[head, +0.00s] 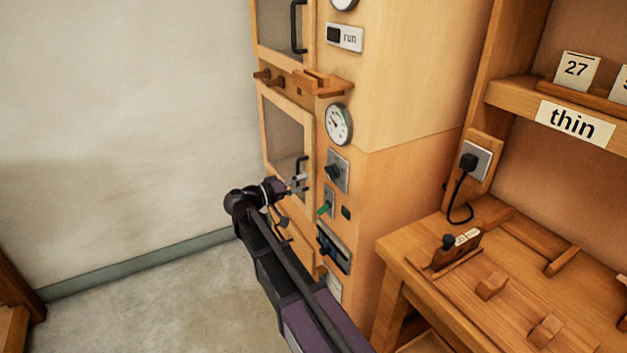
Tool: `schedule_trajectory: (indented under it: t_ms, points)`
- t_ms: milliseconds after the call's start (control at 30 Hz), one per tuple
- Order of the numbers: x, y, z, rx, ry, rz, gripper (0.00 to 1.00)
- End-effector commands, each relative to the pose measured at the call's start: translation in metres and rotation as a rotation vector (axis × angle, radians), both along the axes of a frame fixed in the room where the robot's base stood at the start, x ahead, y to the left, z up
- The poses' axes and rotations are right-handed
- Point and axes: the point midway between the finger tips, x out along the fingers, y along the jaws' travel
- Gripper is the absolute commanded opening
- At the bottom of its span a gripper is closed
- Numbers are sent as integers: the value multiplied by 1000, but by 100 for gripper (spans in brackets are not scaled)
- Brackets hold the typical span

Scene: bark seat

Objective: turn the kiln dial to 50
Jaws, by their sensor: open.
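The kiln looks like a tall wooden cabinet (400,90) with dark-paned doors. On its front, a black knob on a grey plate (341,163) sits below a round white gauge (339,124); this knob looks like the dial, but its scale is too small to read. My gripper (300,183) is open and empty, just left of and slightly below the knob, in front of the lower door's edge. I see no contact with the knob. My arm reaches up from the bottom of the view and hides part of the lower front.
A green lever (324,209) and another black control (328,243) sit below the knob. A lower door (284,130) has a black handle. A wooden ledge (318,84) juts out above. A workbench (450,285) stands at right.

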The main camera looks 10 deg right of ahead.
Motion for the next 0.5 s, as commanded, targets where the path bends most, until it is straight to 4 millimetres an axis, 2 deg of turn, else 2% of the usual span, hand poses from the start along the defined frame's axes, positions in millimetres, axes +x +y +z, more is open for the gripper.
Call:
schedule_trajectory:
  t_ms: [200, 500]
  points:
    - [-6, 20, 0, 0, 0, 1, 95]
    - [-8, 25, 0, 0, 0, -1, 95]
